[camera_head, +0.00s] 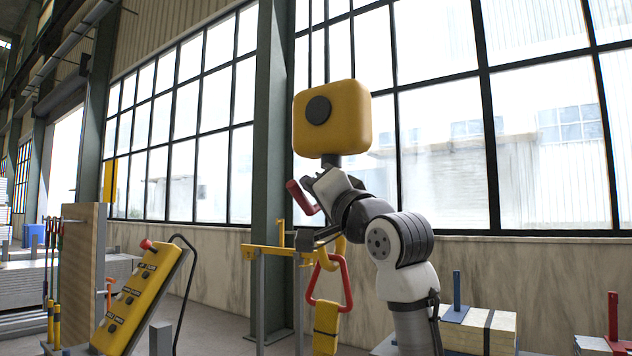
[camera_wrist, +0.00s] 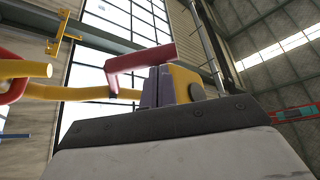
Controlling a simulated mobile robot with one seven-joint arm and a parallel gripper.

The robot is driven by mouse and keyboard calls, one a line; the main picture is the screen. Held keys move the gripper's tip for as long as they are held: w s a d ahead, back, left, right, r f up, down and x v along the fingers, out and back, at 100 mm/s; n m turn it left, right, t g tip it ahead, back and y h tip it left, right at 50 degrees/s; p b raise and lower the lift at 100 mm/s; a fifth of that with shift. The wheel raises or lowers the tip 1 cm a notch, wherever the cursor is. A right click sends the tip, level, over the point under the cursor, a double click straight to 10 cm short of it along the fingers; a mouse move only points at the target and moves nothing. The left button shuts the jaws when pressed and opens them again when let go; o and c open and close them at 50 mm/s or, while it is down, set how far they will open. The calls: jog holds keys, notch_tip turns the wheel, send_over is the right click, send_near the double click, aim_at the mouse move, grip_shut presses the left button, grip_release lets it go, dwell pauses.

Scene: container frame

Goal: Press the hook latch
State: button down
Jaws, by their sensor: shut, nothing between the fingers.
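A yellow block (camera_head: 350,112) with a black disc hangs at the centre of the head view, and it also shows behind my fingers in the wrist view (camera_wrist: 184,80). A red latch lever (camera_head: 301,197) sits below it, and the wrist view shows it as a red bar (camera_wrist: 140,64) across my fingertips. The yellow hook (camera_head: 337,256) lies lower, partly hidden by my arm. My gripper (camera_head: 309,184) is shut and empty, close beside the red lever. In the wrist view its fingers (camera_wrist: 158,86) overlap the lever; contact is unclear.
A red triangular ring (camera_head: 345,290) with a yellow strap hangs by a yellow frame (camera_head: 262,248). A yellow control panel (camera_head: 140,300) stands at the left beside a wooden board (camera_head: 82,265). A box (camera_head: 480,330) is at lower right. Windows and a wall close the back.

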aim_at(305, 204)
notch_tip(305, 204, down, 3)
jog(key=n+y, duration=0.1)
jog(key=n, duration=0.1)
jog(key=n+y, duration=0.1)
jog(key=n, duration=0.1)
jog(key=shift+s+r+g+y+b, duration=0.1)
jog(key=shift+r+g+y+b, duration=0.05)
jog(key=shift+g+y+b, duration=0.15)
jog(key=f+n+y, duration=0.1)
jog(key=n, duration=0.2)
jog(key=shift+f+g, duration=0.2)
jog(key=shift+g, duration=0.2)
jog(key=shift+w+d+f+b, duration=0.2)
jog(key=shift+w+f, duration=0.1)
jog(key=shift+f, duration=0.45)
jog(key=shift+w+d+f+b, duration=0.2)
jog(key=shift+w+f, duration=0.05)
jog(key=shift+f, duration=0.5)
jog(key=shift+f, duration=0.2)
